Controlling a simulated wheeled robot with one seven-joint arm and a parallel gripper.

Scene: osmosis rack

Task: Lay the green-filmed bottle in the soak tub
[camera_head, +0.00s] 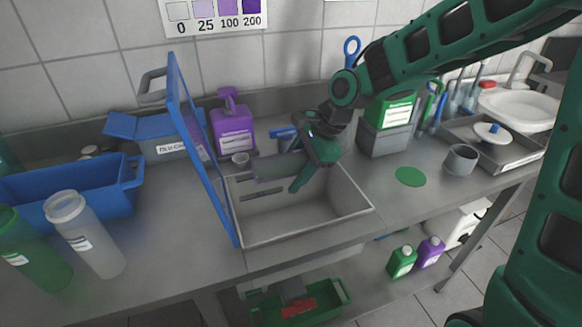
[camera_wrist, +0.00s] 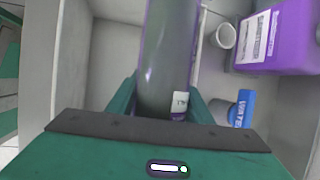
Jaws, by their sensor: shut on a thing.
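My gripper (camera_head: 300,172) is shut on a murky grey-green bottle (camera_head: 276,167) with a purplish edge. The bottle lies roughly level at the far side of the grey soak tub (camera_head: 350,190), near its back rim. I cannot tell whether it touches the tub. In the wrist view the bottle (camera_wrist: 168,60) runs up and away between my fingers (camera_wrist: 165,100), with a small white label near my grip. The tub is open, and its blue-framed lid (camera_head: 190,130) stands raised at its left. My fingers hide part of the bottle.
A purple jug (camera_head: 232,125) and a small cup (camera_head: 240,159) stand behind the tub. Left are a blue bin (camera_head: 75,205), a pale bottle (camera_head: 85,232) and a green bottle (camera_head: 32,250). A grey cup (camera_head: 460,160) stands right. The tub's front floor is clear.

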